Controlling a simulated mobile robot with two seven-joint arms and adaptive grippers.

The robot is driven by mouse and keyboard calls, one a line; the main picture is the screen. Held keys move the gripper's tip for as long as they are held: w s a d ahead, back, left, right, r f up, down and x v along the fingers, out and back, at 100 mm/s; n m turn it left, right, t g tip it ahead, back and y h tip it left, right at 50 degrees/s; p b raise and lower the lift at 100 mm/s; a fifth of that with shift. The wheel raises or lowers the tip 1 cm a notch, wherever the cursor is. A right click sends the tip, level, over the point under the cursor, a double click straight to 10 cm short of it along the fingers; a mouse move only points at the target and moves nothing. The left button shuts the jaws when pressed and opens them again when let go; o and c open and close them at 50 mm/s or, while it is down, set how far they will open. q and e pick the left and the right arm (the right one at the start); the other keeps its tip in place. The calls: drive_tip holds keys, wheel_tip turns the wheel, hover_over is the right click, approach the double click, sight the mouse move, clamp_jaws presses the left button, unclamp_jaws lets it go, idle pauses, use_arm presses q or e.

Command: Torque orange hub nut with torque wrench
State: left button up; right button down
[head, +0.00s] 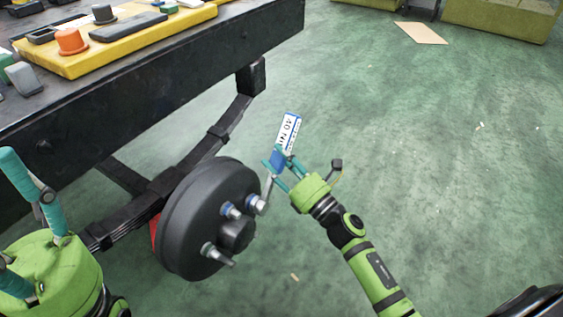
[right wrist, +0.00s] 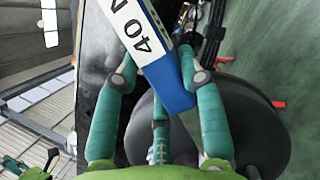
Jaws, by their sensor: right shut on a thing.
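My right gripper (head: 279,166) is shut on the torque wrench (head: 288,130), a blue handle with a white label reading 40 N. In the right wrist view, the wrench's blue end (right wrist: 174,90) lies between the teal fingers. A thin grey shaft runs down from the handle towards a stud on the dark round hub (head: 190,220); I cannot tell whether it is seated. The hub shows several silvery studs, and no orange nut is visible there. An orange flanged piece (head: 71,41) stands on the yellow tray. My left gripper (head: 28,222) is open and empty at the lower left.
The dark chassis frame (head: 140,101) crosses the upper left, carrying the yellow tray (head: 130,52) with several parts. A black leaf spring (head: 190,160) runs below it behind the hub. Green floor on the right is mostly clear, with a flat cardboard piece (head: 421,33) far off.

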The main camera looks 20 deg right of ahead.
drive_tip(key=shift+a+r, duration=0.1)
drive_tip(key=shift+r, duration=0.1)
drive_tip(key=shift+s, duration=0.15)
drive_tip(key=shift+s+d, duration=0.95)
drive_tip(key=shift+s, duration=0.1)
drive_tip(key=shift+s+d, duration=0.8)
drive_tip(key=shift+s, duration=0.2)
drive_tip(key=shift+s+d, duration=0.75)
drive_tip(key=shift+s, duration=0.25)
